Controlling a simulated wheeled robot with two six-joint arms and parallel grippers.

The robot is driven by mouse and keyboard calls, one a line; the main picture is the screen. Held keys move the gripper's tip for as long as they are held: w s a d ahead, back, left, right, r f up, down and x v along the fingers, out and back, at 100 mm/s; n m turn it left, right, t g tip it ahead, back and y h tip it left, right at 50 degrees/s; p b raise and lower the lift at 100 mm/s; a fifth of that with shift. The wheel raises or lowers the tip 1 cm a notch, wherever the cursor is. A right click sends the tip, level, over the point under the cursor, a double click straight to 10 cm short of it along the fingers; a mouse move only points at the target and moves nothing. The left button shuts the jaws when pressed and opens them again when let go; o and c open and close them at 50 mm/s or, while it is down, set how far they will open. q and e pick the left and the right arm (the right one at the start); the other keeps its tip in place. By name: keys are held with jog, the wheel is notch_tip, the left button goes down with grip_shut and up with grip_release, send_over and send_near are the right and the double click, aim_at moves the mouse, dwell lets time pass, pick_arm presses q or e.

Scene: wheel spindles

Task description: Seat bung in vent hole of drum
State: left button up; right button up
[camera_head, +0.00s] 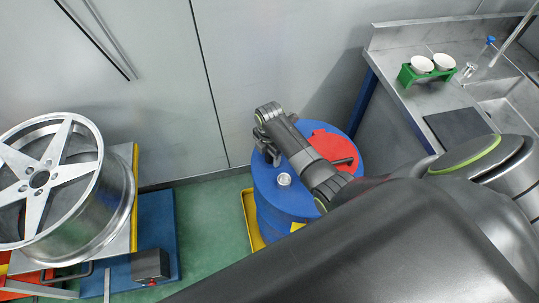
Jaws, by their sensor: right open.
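The blue drum (283,204) stands upright near the wall in the middle of the camera_head view. A small silver round piece (284,180) sits on its top near the front. It may be the bung or a fitting; it is too small to tell. My right gripper (267,150) is open over the left back part of the drum top, behind the silver piece and apart from it. My right arm hides part of the drum top, and I cannot make out the vent hole. My left gripper is out of view.
A red item (332,146) lies on the drum top, right of my wrist. A yellow tray edge (250,220) shows under the drum. A spoked wheel (60,185) stands at left. A steel sink counter (420,95) holds a green rack (427,73) at right. Green floor lies between.

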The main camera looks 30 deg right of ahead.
jog(key=shift+f, duration=0.15)
jog(key=c, duration=1.1)
jog(key=shift+o, duration=0.2)
